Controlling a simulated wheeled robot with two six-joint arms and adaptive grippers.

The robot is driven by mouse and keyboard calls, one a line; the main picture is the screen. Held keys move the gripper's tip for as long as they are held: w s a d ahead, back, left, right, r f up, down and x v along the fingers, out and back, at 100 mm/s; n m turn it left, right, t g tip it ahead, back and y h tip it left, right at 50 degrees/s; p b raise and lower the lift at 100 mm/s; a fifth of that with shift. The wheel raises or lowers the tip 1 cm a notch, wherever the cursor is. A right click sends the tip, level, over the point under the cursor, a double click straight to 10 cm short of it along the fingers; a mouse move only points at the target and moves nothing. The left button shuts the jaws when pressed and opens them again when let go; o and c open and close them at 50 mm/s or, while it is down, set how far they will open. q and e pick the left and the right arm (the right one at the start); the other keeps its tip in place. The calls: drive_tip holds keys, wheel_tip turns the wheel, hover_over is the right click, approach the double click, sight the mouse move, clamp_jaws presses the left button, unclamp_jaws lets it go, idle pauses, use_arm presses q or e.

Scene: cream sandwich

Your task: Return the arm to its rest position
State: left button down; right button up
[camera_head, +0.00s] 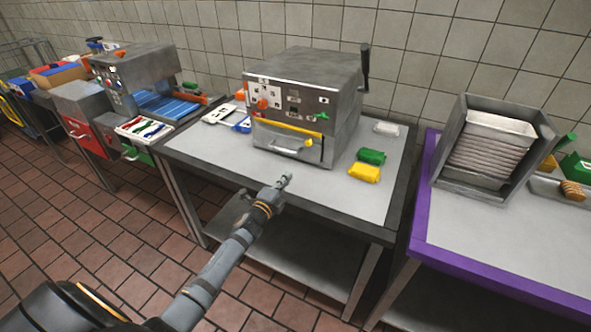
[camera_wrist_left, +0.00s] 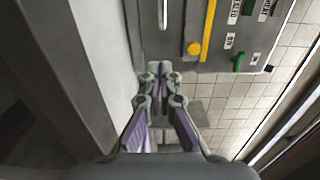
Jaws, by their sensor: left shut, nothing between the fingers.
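My left gripper (camera_head: 285,181) is in the head view, in front of the metal machine and over the front part of the grey table top. My left arm reaches to it from the bottom left. In the left wrist view the left gripper (camera_wrist_left: 160,70) has its fingertips together with nothing between them. The machine's front panel with its yellow bar (camera_wrist_left: 207,30) lies ahead of it there, with no clear contact. My right gripper does not show in either view.
The machine (camera_head: 300,105) stands on the grey table (camera_head: 330,190). Green (camera_head: 371,156) and yellow (camera_head: 364,172) packs lie to its right. A purple-edged table (camera_head: 480,255) with a metal rack (camera_head: 495,145) stands at right. Another machine (camera_head: 145,80) is at left. Tiled floor lies in front.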

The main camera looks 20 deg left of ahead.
use_arm(q)
drive_tip(key=shift+w+f, duration=0.1)
drive_tip(key=shift+f, duration=0.05)
drive_tip(key=s+d+f+n+g, duration=0.2)
drive_tip(key=s+n+g, duration=0.35)
drive_tip(key=s, duration=0.55)
drive_tip(key=s+d+f+n+g+y, duration=0.15)
drive_tip(key=s+n+g, duration=0.35)
drive_tip(key=s, duration=0.5)
drive_tip(key=s+d+f+n+g, duration=0.35)
drive_tip(key=s+n, duration=0.35)
drive_tip(key=s, duration=0.4)
drive_tip(key=s+a+f+g, duration=0.1)
drive_tip(key=s+a+f, duration=0.1)
drive_tip(key=f, duration=1.2)
drive_tip(key=s+a+f+g, duration=0.1)
drive_tip(key=s+f, duration=0.1)
drive_tip(key=f, duration=1.2)
drive_tip(key=s+a+f, duration=0.1)
drive_tip(key=s+f, duration=1.3)
drive_tip(key=s, duration=0.3)
drive_tip(key=shift+s+a+g, duration=0.15)
drive_tip(key=shift+g, duration=0.25)
drive_tip(key=shift+n, duration=0.25)
